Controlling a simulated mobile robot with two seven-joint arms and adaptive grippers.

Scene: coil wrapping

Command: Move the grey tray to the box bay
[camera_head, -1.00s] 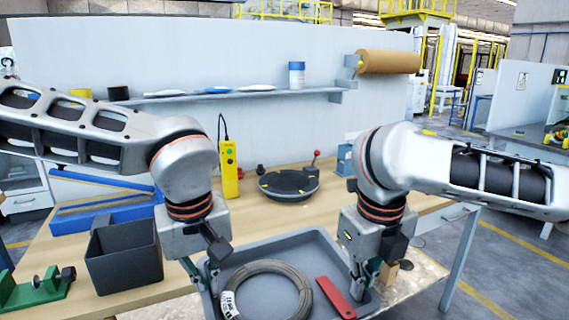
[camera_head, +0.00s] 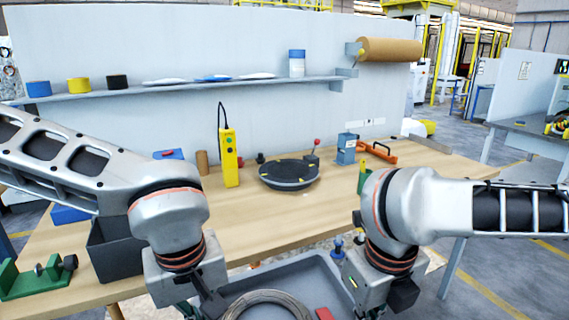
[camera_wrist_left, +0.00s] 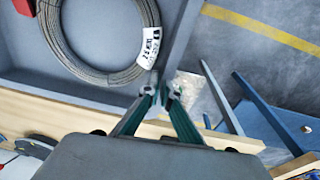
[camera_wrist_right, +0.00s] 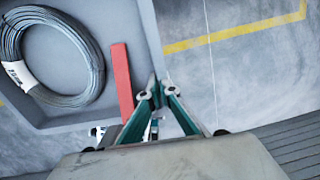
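The grey tray (camera_head: 303,272) is held low in front of the workbench, its near part cut off by the bottom of the head view. A wire coil (camera_head: 266,295) with a white label and a red bar (camera_head: 323,313) lie in it. My left gripper (camera_wrist_left: 162,93) has its fingers on both sides of one tray wall. My right gripper (camera_wrist_right: 158,94) has its fingers on both sides of the opposite wall. In the head view both fingertips are mostly hidden. The wrist views show floor beyond the tray walls. I cannot tell which place is the box bay.
The wooden workbench (camera_head: 250,233) carries a dark turntable (camera_head: 289,175), a yellow control box (camera_head: 229,158), a dark grey bin (camera_head: 110,260) and a green fixture (camera_head: 30,277). Another bench (camera_head: 520,140) stands at the far right. Open floor (camera_head: 490,265) lies to the right.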

